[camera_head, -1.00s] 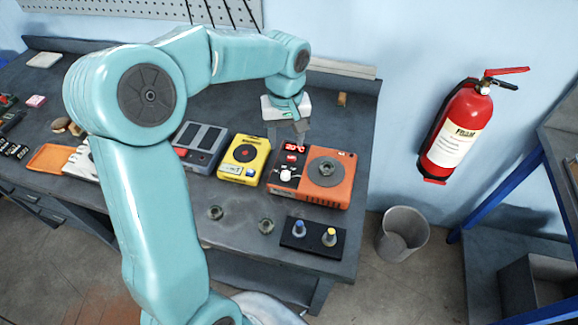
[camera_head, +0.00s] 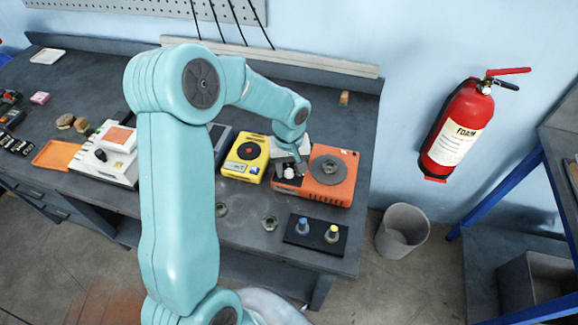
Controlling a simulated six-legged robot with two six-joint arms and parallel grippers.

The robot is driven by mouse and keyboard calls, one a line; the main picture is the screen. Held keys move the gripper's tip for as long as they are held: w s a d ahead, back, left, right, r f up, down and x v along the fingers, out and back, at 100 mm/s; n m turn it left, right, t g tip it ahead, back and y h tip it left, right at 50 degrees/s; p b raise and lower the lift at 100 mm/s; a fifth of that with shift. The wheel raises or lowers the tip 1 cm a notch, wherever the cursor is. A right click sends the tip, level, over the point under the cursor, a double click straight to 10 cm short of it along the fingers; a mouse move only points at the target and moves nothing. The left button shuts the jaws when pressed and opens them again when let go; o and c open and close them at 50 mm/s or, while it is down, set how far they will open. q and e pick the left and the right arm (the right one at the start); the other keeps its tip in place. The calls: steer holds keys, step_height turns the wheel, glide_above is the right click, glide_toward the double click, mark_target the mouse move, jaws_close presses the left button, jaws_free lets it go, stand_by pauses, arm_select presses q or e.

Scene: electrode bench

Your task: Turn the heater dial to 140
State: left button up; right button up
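The orange heater (camera_head: 334,192) stands on the bench with a round dark plate on its top. Its white dial (camera_head: 288,173) is on the left part of the top, partly covered by my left gripper. My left gripper (camera_head: 291,164) points down right over the dial, fingers close to it. I cannot tell whether the fingers touch the dial or how far apart they are. The heater's red display is hidden behind the gripper, and the dial's setting cannot be read. My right gripper is not in view.
A yellow device (camera_head: 245,158) stands close to the heater's left. In front is a black holder (camera_head: 316,236) with a blue-topped and a yellow-topped vial. A white device (camera_head: 106,156) and an orange tray (camera_head: 57,155) are at left. A bin (camera_head: 402,232) stands on the floor.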

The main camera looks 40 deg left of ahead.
arm_select(q)
jaws_close()
